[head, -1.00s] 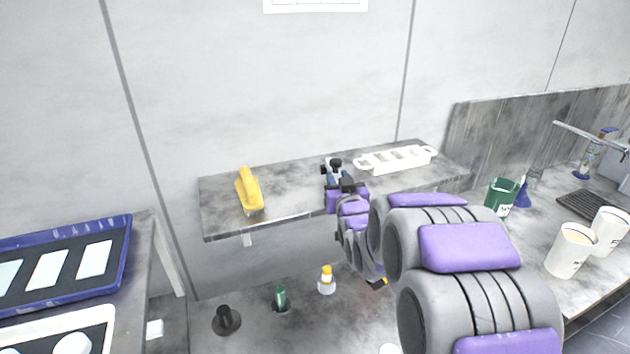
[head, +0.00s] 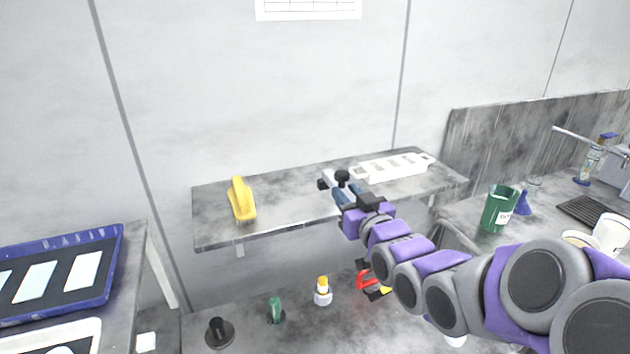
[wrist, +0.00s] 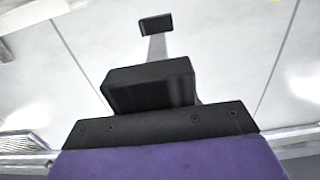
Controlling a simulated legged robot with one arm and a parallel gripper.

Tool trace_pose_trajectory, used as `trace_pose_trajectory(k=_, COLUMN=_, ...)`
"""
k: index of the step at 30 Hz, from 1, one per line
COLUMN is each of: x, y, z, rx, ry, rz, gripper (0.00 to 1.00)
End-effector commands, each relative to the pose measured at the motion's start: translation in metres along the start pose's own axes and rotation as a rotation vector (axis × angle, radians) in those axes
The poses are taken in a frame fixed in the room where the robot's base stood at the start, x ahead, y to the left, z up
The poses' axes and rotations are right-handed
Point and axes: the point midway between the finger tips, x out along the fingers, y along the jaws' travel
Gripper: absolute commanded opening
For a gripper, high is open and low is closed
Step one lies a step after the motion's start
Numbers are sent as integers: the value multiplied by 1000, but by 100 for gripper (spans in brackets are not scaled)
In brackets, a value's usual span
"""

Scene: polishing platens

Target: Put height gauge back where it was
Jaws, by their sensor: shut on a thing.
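My gripper (head: 333,181) is over the grey wall shelf (head: 285,212), left of a white slotted rack (head: 395,167). It is shut on a small silver and black thing (head: 330,177), which I take to be the height gauge. The fingers hide much of it. Whether it touches the shelf I cannot tell. The wrist view shows a black block (wrist: 150,88) in front of the purple gripper body, and a grey post with a smaller black block (wrist: 170,24) beyond it; which of these belong to the gauge is unclear.
A yellow handled tool (head: 241,200) stands at the shelf's left, with bare shelf between it and my gripper. Below are a bench with small bottles (head: 323,292) and a red-handled thing (head: 366,277). A blue tray (head: 112,265) is left; a green beaker (head: 497,210) is right.

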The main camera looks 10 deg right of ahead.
Motion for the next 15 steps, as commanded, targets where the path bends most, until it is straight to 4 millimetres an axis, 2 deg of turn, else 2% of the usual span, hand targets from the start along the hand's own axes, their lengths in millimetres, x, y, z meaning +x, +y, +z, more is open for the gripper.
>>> trace_pose_trajectory(k=2, x=12, y=-4, z=-5, rx=-2, ry=-4, rz=-4, gripper=0)
trace_pose_trajectory(k=15, x=45, y=0, z=-5, rx=1, ry=-3, rz=-2, gripper=0)
